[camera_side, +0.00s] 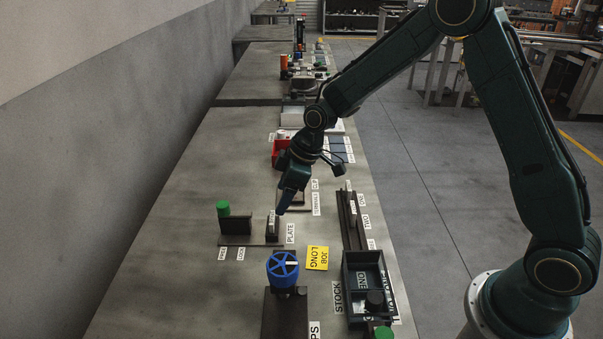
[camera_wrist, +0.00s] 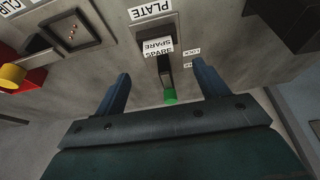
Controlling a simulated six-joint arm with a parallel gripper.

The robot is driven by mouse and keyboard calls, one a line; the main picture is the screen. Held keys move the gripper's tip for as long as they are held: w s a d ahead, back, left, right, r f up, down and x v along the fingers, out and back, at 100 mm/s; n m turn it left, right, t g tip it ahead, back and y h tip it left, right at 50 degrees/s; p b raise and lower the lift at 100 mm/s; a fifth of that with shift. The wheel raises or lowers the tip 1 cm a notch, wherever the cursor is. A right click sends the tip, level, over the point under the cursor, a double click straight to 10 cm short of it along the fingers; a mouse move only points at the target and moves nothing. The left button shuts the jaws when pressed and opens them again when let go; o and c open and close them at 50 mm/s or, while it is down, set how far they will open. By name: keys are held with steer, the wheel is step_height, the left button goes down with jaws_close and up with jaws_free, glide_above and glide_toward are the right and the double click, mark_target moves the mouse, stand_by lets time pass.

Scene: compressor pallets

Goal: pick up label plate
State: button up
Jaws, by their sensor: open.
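The label plate (camera_wrist: 158,45) is a small white plate marked SPARE, standing in a dark holder (camera_wrist: 172,28) beside the white PLATE sign (camera_wrist: 152,10) in the wrist view. In the side view the pale plate (camera_side: 271,220) stands upright in its holder, with the PLATE sign (camera_side: 291,233) to its right. My gripper (camera_wrist: 160,72) is open and empty. Its two blue fingers lie either side of the plate's column in the wrist picture, with the plate beyond the tips. In the side view my gripper (camera_side: 283,207) is just above and behind the plate, apart from it.
A green-topped post (camera_side: 223,208) stands left of the holder. A blue handwheel (camera_side: 283,268) is in front, near a yellow LONG JOB card (camera_side: 317,258). A dark stock tray (camera_side: 346,292) and rail (camera_side: 345,220) lie right. A red block (camera_side: 280,153) stands behind. The bench's left side is clear.

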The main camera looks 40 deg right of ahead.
mark_target(271, 217)
steer(key=shift+x, duration=1.15)
steer(key=shift+x, duration=2.6)
steer(key=shift+d, duration=0.1)
steer(key=c, duration=1.1)
steer(key=shift+r, duration=0.15)
step_height(271, 217, up, 20)
steer(key=shift+f, duration=0.15)
